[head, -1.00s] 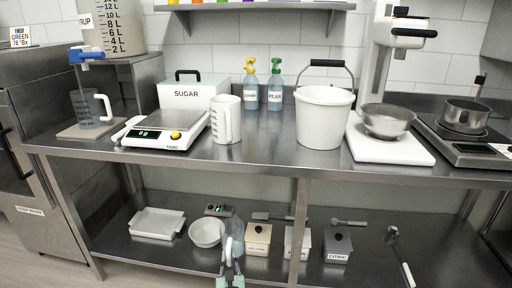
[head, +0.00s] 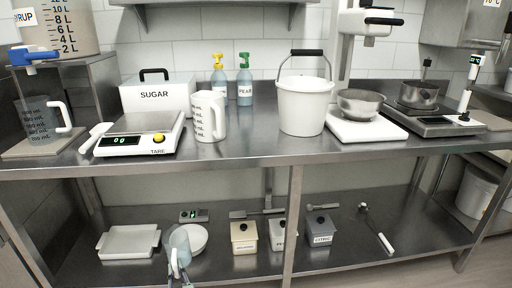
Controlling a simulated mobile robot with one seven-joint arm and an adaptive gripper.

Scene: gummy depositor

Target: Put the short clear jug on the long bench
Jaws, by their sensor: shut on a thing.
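The short clear jug (head: 179,240), pale and see-through, shows low in the head view. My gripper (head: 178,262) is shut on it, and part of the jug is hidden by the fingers. In the picture it lies over the lower shelf, below the front edge of the long bench (head: 250,145). The bench is a long steel table with a bare strip along its front. Another clear jug (head: 37,120) with markings and a white handle stands on a board at the far left.
On the bench stand a scale (head: 140,133), a white jug (head: 207,116), a white bucket (head: 303,108), a sugar box (head: 155,95) and a mixer base with a bowl (head: 361,104). The lower shelf (head: 345,262) holds a tray (head: 128,242), a bowl (head: 196,240), and several small tubs.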

